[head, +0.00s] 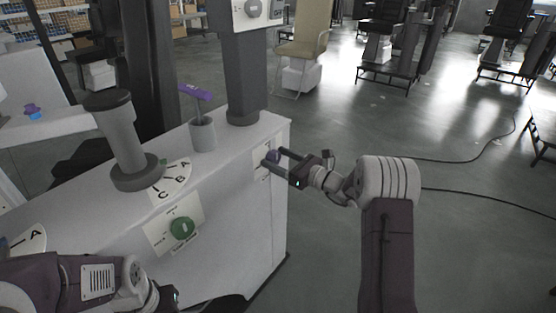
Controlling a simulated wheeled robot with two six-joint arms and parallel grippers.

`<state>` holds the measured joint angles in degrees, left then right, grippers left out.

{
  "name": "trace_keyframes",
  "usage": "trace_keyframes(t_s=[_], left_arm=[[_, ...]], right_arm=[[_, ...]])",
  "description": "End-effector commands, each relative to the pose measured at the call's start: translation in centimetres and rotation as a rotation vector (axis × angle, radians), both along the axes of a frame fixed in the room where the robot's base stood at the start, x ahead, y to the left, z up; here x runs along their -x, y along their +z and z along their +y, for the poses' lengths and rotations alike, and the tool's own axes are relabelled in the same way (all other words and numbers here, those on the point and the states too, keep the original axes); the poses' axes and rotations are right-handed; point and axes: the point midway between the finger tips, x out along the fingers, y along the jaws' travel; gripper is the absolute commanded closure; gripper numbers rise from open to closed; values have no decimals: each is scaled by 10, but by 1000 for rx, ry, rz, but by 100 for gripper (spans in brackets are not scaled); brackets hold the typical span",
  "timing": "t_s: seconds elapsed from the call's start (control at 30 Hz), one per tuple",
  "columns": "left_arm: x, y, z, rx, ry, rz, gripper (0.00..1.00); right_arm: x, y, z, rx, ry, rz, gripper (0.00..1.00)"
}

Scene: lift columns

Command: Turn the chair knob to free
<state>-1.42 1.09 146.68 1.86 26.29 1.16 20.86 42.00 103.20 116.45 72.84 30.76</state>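A small dark purple knob (272,156) sits on a pale plate on the right end face of the white console (235,200). My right gripper (274,157) reaches it from the right, with its two dark fingers on either side of the knob. I cannot tell whether they are pressed on it. A green round knob (182,229) is on a labelled plate on the console's front; its small lettering is too blurred to read. My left gripper (172,297) shows only in part at the bottom edge, and its fingers are hidden.
A grey lever column (124,145) stands on the console beside a lettered dial (172,183). Behind it are a purple-handled lever in a grey cup (203,136) and a dark post (243,80). A beige chair (305,40) stands behind. Cables cross the open floor at right.

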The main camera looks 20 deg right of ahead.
Motion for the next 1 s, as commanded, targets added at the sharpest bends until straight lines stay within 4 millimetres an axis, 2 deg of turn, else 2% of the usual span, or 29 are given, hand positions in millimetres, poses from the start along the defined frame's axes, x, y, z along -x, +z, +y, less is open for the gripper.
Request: trace_keyframes(t_s=[0.03,0.2,0.57,0.77,1.0], left_arm=[[0,0,0,0,0,0,64],[0,0,0,0,0,0,64],[0,-12,0,0,0,0,64],[0,-34,0,0,0,0,64],[0,-67,0,0,0,0,64]], right_arm=[[0,0,0,0,0,0,45],[0,0,0,1,0,1,92],[1,-4,0,56,0,-44,92],[1,-6,1,169,0,-132,92],[2,-9,2,347,0,-271,92]])
